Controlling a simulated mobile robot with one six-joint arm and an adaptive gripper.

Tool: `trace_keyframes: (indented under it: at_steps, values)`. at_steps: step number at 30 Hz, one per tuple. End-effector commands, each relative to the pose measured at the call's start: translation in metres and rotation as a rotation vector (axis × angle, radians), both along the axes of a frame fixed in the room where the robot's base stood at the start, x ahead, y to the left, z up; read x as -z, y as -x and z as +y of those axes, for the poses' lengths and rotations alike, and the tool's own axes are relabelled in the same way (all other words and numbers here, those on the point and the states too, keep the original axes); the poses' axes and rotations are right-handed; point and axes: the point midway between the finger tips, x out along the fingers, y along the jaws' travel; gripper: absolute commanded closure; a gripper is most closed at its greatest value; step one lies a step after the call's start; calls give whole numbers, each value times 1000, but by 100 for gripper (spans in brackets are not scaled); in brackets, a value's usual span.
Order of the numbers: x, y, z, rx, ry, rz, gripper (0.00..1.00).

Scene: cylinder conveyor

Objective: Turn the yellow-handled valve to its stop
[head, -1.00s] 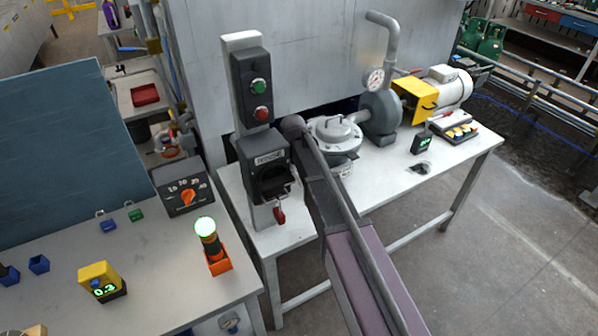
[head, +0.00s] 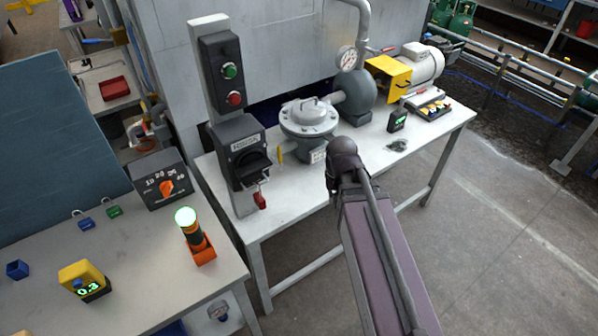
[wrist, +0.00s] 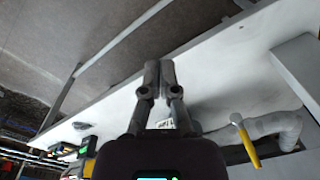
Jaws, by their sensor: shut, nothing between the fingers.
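The yellow valve handle (head: 280,153) shows as a small upright piece at the left of the flanged grey vessel (head: 309,119) on the white bench. In the wrist view the yellow handle (wrist: 247,143) is a slanted lever on a grey pipe (wrist: 282,126), at the lower right. My gripper (wrist: 159,68) is shut and empty, its fingers pointing up the picture over the bench. The handle is to the right of and below the fingertips there, apart from them. In the head view my arm's end is right of the vessel, and the fingers cannot be made out.
A switch post with a dark box (head: 242,150) and a red padlock (head: 260,201) stands left of the valve. A pump (head: 353,95) with a gauge is behind. A small meter (head: 397,120) is to the right. The bench front (head: 290,198) is mostly bare.

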Motion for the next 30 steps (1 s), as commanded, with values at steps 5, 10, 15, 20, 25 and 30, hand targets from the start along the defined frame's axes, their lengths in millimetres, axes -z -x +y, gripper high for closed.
trace_keyframes:
  at_steps: [5,10,15,20,25,30]
  values:
    - [-1,23,-39,6,13,12,100]
    - [-1,30,-50,-1,18,19,100]
    - [-1,30,-51,-3,19,20,100]
    - [-1,30,-51,-3,18,20,100]
    - [-1,30,-51,-3,18,19,100]
    - [-1,30,-51,-3,18,19,100]
